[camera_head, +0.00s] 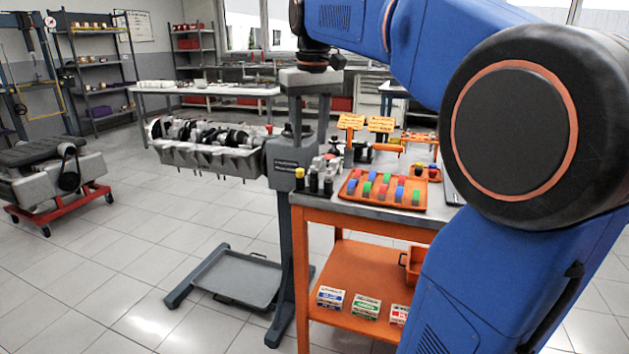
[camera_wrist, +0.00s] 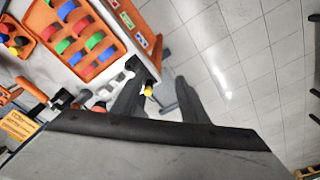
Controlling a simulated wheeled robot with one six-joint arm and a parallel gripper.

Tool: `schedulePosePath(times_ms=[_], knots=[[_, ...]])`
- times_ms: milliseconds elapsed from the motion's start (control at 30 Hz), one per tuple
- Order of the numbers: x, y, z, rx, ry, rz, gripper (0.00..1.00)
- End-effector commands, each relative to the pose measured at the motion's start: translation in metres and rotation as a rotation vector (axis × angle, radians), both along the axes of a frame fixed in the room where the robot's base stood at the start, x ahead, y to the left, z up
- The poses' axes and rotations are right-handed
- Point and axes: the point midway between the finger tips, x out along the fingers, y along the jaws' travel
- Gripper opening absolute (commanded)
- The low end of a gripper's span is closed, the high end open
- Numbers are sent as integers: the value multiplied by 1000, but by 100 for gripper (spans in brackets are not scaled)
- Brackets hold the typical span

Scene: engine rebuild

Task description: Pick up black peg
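Small dark upright cylinders stand at the left corner of the orange-framed bench: a black one (camera_head: 313,183), another black one (camera_head: 328,187) and one with a yellow top (camera_head: 299,179). I cannot tell which is the black peg. My gripper (camera_head: 310,125) points down above this corner, its two fingers apart and nothing seen held. In the wrist view, my gripper (camera_wrist: 160,92) is open. The yellow top (camera_wrist: 148,91) shows between the fingers, close to the left one in the picture. The dark shapes beside it are partly hidden by that finger.
An orange tray (camera_head: 385,190) with red, green and blue pieces lies on the bench right of the cylinders. Orange holders (camera_head: 380,125) stand behind. An engine block (camera_head: 205,150) on a grey stand is to the left.

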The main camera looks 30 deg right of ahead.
Motion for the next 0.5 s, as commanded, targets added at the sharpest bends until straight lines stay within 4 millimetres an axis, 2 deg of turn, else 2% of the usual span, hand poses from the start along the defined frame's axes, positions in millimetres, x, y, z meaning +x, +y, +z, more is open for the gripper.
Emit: schedulePosePath(times_ms=[33, 200, 300, 500], knots=[[15, -10, 9, 3, 16, -8, 40], [49, -37, 34, 13, 66, -23, 40], [62, -48, 43, 19, 87, -28, 40], [74, -61, 50, 26, 109, -34, 40]])
